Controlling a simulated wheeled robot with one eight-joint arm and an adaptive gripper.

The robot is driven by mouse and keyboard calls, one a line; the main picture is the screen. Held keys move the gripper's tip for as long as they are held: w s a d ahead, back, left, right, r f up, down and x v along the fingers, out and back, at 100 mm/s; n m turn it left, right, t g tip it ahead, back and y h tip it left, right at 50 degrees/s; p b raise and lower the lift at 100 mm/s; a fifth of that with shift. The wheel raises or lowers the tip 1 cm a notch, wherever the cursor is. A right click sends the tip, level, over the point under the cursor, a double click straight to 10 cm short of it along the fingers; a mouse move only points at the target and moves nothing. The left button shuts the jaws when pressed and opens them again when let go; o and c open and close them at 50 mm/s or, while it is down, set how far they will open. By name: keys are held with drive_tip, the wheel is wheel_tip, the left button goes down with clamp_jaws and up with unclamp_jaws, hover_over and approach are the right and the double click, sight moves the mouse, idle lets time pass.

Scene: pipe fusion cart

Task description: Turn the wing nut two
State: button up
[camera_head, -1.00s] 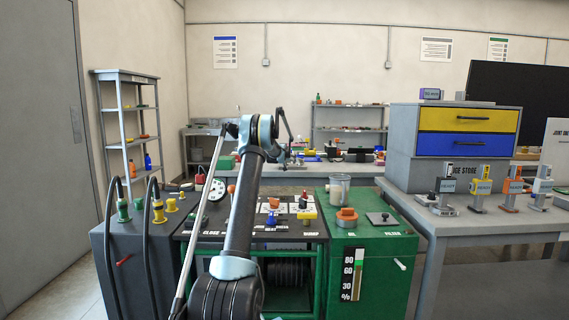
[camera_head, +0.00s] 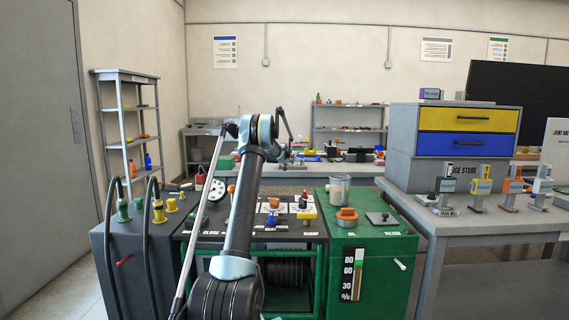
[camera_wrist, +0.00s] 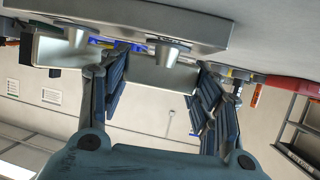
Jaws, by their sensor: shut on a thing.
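The wrist view seems upside down. A grey slab (camera_wrist: 120,20) crosses its top, with two grey cone-shaped hubs on it, each beside a wide flat plate; they look like wing nuts. One wing nut (camera_wrist: 62,52) is left, outside my fingers. The other wing nut (camera_wrist: 160,75) has its plate between the two dark blue fingers of my gripper (camera_wrist: 163,80). The fingers stand on both sides of this plate and are shut on it; the exact contact is hard to see. In the head view my gripper (camera_head: 291,160) is small, at the far bench; the wing nuts cannot be made out.
A grey back bench (camera_head: 335,168) holds several small things near my gripper. A green cabinet (camera_head: 385,262) with a jar and an orange cap stands in front. A grey table (camera_head: 500,222) with several labelled stands is at right. A red thing (camera_wrist: 292,84) shows beside my right finger.

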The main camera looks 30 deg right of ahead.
drive_tip(key=shift+w+a+m+g+h, duration=0.15)
drive_tip(key=shift+m+g+h, duration=0.45)
drive_tip(key=shift+m+h, duration=0.15)
drive_tip(key=shift+m+g+h, duration=1.15)
drive_tip(key=shift+m+g, duration=0.45)
drive_tip(key=shift+m, duration=0.15)
drive_tip(key=shift+m+g+h, duration=0.4)
drive_tip(key=shift+m+g, duration=1.3)
drive_tip(key=shift+g, duration=0.3)
drive_tip(key=o, duration=1.1)
drive_tip(key=shift+c, duration=0.2)
